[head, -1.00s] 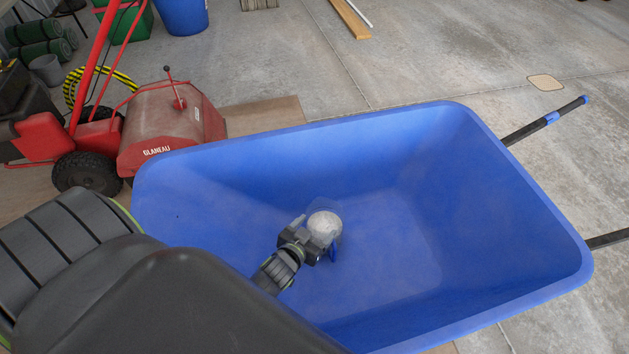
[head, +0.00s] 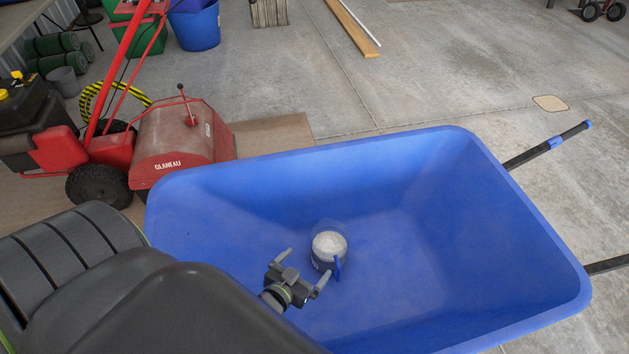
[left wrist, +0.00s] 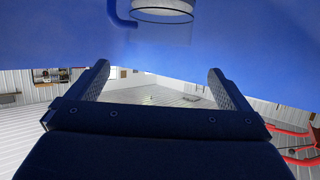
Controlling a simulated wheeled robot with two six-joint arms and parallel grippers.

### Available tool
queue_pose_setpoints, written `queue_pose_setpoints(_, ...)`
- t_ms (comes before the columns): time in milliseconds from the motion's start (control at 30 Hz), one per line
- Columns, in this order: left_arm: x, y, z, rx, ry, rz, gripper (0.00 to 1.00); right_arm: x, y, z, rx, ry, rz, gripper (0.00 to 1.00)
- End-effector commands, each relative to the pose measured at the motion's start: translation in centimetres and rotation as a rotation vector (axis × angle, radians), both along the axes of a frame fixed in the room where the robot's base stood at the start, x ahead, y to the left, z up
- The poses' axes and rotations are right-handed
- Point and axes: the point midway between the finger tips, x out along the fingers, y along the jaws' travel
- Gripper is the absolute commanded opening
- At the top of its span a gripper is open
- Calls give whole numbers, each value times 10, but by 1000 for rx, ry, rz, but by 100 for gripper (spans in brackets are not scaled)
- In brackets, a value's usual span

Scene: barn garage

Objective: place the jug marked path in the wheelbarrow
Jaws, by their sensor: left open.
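The jug (head: 329,246) is a clear container with pale contents and a blue handle. It stands inside the blue wheelbarrow (head: 420,190), on its floor near the middle. Any marking on it is too small to read. My left gripper (head: 301,268) is open and empty, just to the lower left of the jug and apart from it. In the left wrist view the open fingers (left wrist: 158,85) show with nothing between them, and the jug (left wrist: 160,22) with its blue handle is at the top edge. My right gripper is not in view.
A red machine labelled GLANEAU (head: 180,150) stands beyond the wheelbarrow's left side. A blue bucket (head: 195,28), green rolls (head: 58,52) and a wooden plank (head: 352,28) lie farther back. The wheelbarrow's black handles (head: 545,146) stick out right.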

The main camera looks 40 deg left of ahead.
Motion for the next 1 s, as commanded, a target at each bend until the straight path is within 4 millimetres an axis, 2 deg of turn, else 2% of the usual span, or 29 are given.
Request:
queue_pose_setpoints(100,-19,-2,9,-2,1,2,100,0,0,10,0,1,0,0)
queue_pose_setpoints(300,-33,-3,14,-1,-1,0,100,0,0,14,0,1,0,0)
queue_pose_setpoints(867,-33,-3,13,-1,-1,0,100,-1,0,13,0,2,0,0)
queue_pose_setpoints(1000,-33,-3,25,-1,-1,0,100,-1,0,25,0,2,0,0)
